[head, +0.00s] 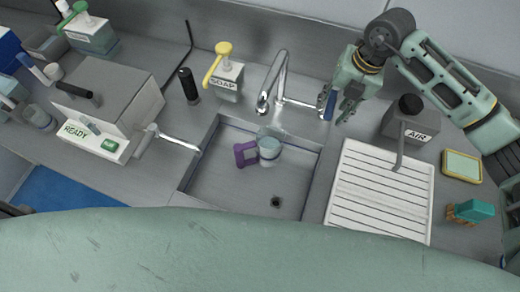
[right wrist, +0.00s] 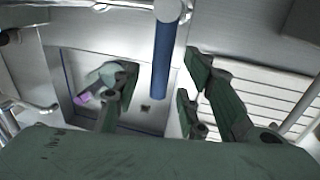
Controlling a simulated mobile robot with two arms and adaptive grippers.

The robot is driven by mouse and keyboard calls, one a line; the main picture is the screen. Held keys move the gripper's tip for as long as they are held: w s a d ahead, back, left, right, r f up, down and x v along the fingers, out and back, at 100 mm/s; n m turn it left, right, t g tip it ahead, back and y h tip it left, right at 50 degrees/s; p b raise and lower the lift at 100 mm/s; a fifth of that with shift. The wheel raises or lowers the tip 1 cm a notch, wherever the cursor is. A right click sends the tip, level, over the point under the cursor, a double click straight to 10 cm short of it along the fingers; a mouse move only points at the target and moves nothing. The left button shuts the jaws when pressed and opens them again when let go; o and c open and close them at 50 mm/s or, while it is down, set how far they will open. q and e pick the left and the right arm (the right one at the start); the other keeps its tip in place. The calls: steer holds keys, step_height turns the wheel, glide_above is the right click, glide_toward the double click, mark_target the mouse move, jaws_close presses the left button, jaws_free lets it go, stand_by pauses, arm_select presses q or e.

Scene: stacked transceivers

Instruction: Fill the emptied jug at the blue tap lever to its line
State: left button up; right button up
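The clear jug (head: 269,148) with a purple handle (head: 246,154) stands in the sink below the tap's spout. Its lower part looks pale blue; its line and exact level cannot be made out. The chrome tap (head: 278,80) has a blue lever (head: 330,105) on its right side. My right gripper (head: 339,108) is at the lever. In the right wrist view, the blue lever (right wrist: 162,60) lies between the spread fingers of the gripper (right wrist: 155,103), with gaps on both sides. The jug (right wrist: 112,73) is partly hidden behind the left finger. My left gripper is not in view.
A ribbed drainboard (head: 380,190) lies right of the sink (head: 215,180). A soap dispenser (head: 228,80) and black cylinder (head: 188,85) stand left of the tap. A grey box (head: 110,95) with a READY panel is farther left.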

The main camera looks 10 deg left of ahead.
steer(key=s, duration=0.7)
steer(key=shift+a+p, duration=0.45)
stand_by(0.4)
step_height(320, 180, up, 12)
steer(key=d, duration=0.2)
steer(key=shift+s+d, duration=0.2)
steer(key=shift+f, duration=0.15)
